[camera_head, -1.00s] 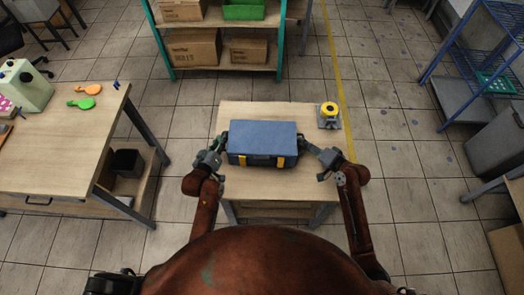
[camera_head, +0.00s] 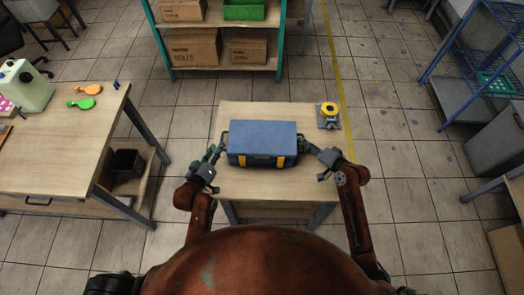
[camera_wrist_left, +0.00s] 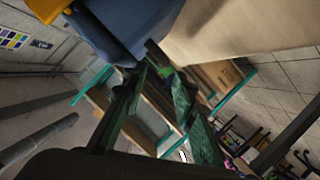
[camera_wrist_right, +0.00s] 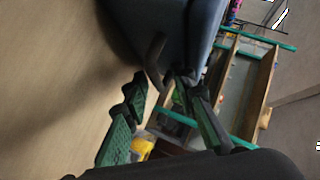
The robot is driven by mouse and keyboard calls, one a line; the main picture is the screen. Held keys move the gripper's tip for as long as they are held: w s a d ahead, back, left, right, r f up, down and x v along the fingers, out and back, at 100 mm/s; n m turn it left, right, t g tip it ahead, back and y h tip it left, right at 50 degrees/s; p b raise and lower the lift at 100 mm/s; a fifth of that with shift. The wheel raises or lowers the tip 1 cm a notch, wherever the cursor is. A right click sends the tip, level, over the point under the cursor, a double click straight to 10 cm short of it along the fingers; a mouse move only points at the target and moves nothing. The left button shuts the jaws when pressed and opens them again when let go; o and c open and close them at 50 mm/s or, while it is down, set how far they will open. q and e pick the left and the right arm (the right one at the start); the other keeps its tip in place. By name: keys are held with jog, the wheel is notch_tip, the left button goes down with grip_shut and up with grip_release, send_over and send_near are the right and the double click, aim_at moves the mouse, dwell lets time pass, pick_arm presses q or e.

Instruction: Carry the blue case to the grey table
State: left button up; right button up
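The blue case (camera_head: 262,138) with yellow latches sits upright on a wood-topped table (camera_head: 270,185) with grey legs, straight ahead of me. It also shows in the left wrist view (camera_wrist_left: 110,25) and right wrist view (camera_wrist_right: 165,15). My left gripper (camera_head: 213,154) is at the case's left end, near the dark side handle; its fingers are apart in the left wrist view (camera_wrist_left: 150,85). My right gripper (camera_head: 310,149) is at the right end. In the right wrist view its open fingers (camera_wrist_right: 162,85) are on either side of the dark handle (camera_wrist_right: 155,58), not clamped on it.
A yellow-topped device (camera_head: 328,115) stands at this table's back right corner. A shelf (camera_head: 220,30) with boxes stands behind. A blue rack (camera_head: 480,60) is at right. Tiled floor is free between.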

pick_arm(q)
jog(key=shift+v, duration=1)
pick_arm(e)
jog(key=shift+s, duration=0.1)
jog(key=v, duration=1.2)
